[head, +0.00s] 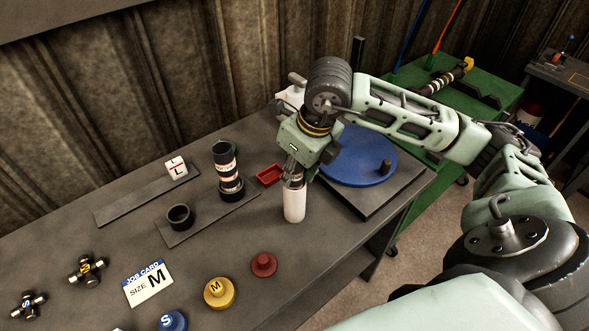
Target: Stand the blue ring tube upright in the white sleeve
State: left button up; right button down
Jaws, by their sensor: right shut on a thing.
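A plain white upright cylinder (294,207), which looks like the white sleeve, is near the table's right part, in front of the blue disc. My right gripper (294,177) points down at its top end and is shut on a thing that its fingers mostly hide. I cannot tell whether the fingers hold the cylinder itself or a tube at its mouth. No blue ring shows. A black tube with pale bands (225,162) stands upright in a black holder (231,192) to the left. My left gripper is not in view.
An empty black cup (179,217) shares a grey plate (206,220) with the holder. A small red tray (270,175) and a blue disc (355,160) are near the gripper. A job card (148,283) and yellow (219,293) and red knobs (264,265) lie in front.

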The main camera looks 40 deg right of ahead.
jog(key=c, duration=1.3)
grip_release()
jog(key=v, duration=1.2)
